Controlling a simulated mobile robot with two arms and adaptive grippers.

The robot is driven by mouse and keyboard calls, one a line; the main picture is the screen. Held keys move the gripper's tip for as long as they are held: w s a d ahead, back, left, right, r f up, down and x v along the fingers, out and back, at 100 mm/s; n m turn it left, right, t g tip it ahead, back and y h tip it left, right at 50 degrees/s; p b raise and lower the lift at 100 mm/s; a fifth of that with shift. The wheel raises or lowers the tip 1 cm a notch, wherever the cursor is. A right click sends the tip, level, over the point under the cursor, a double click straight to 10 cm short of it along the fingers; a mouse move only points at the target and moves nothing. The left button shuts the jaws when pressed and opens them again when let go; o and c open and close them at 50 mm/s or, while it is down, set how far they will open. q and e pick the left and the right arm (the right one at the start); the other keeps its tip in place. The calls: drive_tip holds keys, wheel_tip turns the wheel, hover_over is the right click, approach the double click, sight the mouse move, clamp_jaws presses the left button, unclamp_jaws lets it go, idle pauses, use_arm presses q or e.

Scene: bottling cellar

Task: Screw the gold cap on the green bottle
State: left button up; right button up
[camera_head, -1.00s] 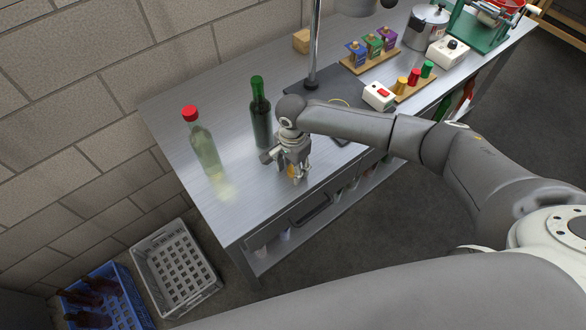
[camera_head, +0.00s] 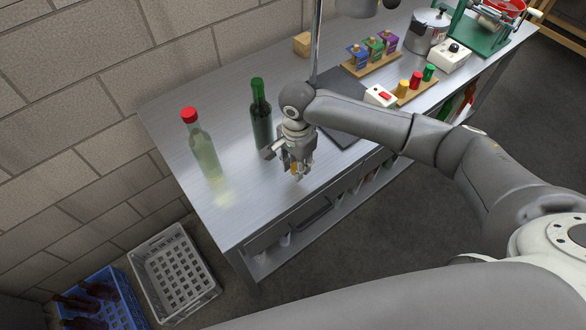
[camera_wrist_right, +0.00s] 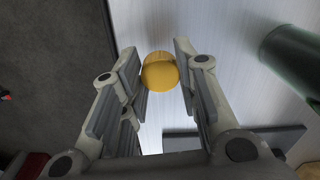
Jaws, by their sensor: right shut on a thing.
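The green bottle (camera_head: 261,118) stands upright on the metal table, dark green with a brighter green neck. Whether anything covers its mouth is too small to tell. My right gripper (camera_head: 297,174) is to the right of and nearer than the bottle, apart from it, pointing down above the table. It is shut on a gold cap (camera_wrist_right: 160,72), which shows between the fingertips in the right wrist view; only a small gold patch shows in the head view (camera_head: 292,166). The bottle's dark green side (camera_wrist_right: 296,62) is at the right of the wrist view. My left gripper is not in view.
A pale bottle with a red top (camera_head: 202,150) stands left of the green bottle. Crates (camera_head: 175,275) stand on the floor.

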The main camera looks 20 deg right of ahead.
use_arm(q)
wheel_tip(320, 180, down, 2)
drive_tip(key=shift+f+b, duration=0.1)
drive_tip(key=shift+b, duration=0.9)
use_arm(e)
drive_tip(key=s+d+r, duration=0.4)
drive_tip(key=s+r, duration=0.4)
drive_tip(key=s, duration=0.4)
drive_tip(key=shift+r, duration=0.15)
use_arm(q)
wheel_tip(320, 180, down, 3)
drive_tip(key=b, duration=0.3)
use_arm(e)
drive_tip(key=r+n, duration=0.1)
drive_tip(key=n, duration=0.3)
drive_tip(key=r+n, duration=0.1)
drive_tip(key=n, duration=0.3)
drive_tip(key=r+n, duration=0.1)
drive_tip(key=n, duration=0.3)
drive_tip(key=shift+s+a, duration=0.1)
drive_tip(key=shift+s, duration=0.1)
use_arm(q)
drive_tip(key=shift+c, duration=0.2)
